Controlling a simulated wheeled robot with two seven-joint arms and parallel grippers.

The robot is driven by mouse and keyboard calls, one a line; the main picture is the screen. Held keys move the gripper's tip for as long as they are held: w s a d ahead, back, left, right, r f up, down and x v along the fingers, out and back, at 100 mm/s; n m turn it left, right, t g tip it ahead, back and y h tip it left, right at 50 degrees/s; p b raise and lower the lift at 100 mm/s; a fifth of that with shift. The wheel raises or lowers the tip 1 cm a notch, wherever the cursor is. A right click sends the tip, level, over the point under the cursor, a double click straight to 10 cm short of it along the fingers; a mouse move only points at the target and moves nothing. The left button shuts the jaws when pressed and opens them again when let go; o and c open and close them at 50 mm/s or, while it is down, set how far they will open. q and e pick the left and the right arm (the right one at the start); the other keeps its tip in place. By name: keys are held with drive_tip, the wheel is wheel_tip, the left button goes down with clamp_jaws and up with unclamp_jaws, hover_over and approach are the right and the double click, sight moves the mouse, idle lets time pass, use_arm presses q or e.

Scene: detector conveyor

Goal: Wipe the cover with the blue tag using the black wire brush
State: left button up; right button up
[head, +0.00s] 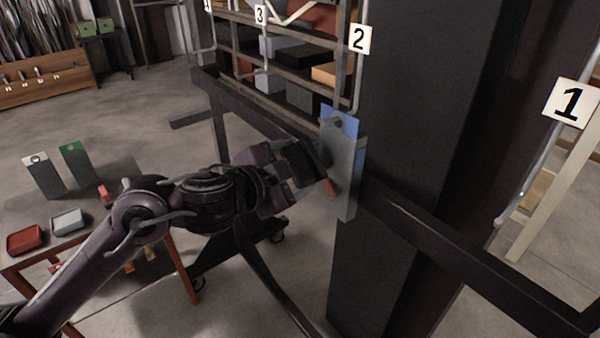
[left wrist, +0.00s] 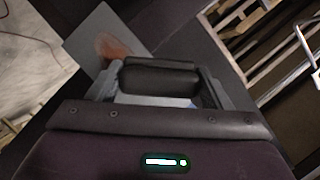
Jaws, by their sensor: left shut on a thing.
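The cover with the blue tag (head: 344,170) is a grey upright plate in front of the dark column, with a blue top and a rust-brown patch on its face. In the left wrist view the plate (left wrist: 88,36) and its patch show at the upper left. My left gripper (head: 312,160) is at the plate's left side, shut on a dark block that I take as the black wire brush (left wrist: 160,77). The brush is close to the plate; I cannot tell whether it touches. Its bristles are hidden. My right gripper is not in view.
A table at left holds covers with a white tag (head: 45,176) and a green tag (head: 77,163), a red tray (head: 25,240) and a grey tray (head: 69,222). A dark rail (head: 455,255) runs across the column (head: 425,110). Shelves with numbered signs stand behind.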

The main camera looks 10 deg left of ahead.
use_arm(q)
drive_tip(key=shift+w+a, duration=0.15)
drive_tip(key=shift+a, duration=0.1)
drive_tip(key=shift+s+a, duration=0.9)
drive_tip(key=shift+s, duration=0.3)
drive_tip(key=shift+s+a, duration=0.85)
drive_tip(key=shift+s, duration=0.3)
